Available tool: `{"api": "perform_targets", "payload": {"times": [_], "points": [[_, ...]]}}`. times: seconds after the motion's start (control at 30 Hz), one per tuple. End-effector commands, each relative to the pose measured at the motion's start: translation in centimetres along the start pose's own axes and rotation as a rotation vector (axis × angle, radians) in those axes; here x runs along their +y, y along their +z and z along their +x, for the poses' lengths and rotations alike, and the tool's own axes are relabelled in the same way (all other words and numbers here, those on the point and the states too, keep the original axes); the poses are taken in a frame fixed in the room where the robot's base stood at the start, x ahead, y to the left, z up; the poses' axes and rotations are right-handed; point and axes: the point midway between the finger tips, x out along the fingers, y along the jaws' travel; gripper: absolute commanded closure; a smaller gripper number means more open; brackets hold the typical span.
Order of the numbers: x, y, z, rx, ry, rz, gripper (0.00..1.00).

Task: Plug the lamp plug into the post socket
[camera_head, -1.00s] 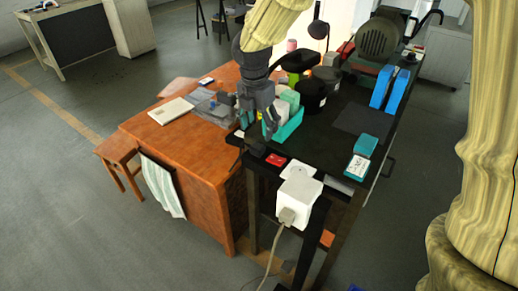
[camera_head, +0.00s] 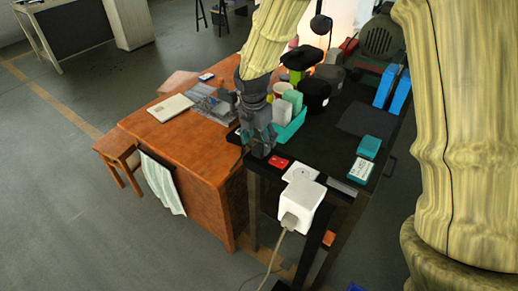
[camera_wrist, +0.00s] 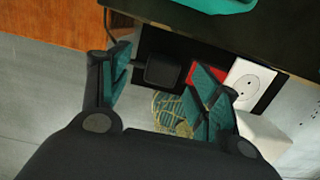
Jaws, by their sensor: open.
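A black block with a cable running left, which looks like the lamp plug (camera_wrist: 163,70), sits on the dark strip along the table's near edge in the wrist view. My gripper (camera_wrist: 160,66) is open, with one teal-padded finger to its left and one to its right. Whether they touch it cannot be told. In the head view my gripper (camera_head: 260,148) points down at the table corner and hides most of the block. A white socket plate (camera_wrist: 249,84) with two holes is empty, right of a red part (camera_wrist: 205,74). The socket plate (camera_head: 300,174) also shows in the head view.
A white box (camera_head: 302,205) with a grey plug and cable hangs beside the socket plate. A teal bin (camera_head: 291,130) stands close behind my gripper. The wooden desk (camera_head: 190,150) adjoins at left.

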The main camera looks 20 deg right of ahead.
Motion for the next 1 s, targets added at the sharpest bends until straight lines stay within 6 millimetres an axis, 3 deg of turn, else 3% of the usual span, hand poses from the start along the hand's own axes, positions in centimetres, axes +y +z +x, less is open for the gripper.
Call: {"api": "perform_targets", "payload": {"times": [0.3, 0.73, 1.0], "points": [[0.0, -0.1, 2.7, 0.000, -0.001, -0.001, 0.38], [0.0, -0.1, 3.0, 0.000, 0.001, -0.001, 0.38], [0.0, -0.1, 3.0, 0.000, 0.001, -0.001, 0.84]]}}
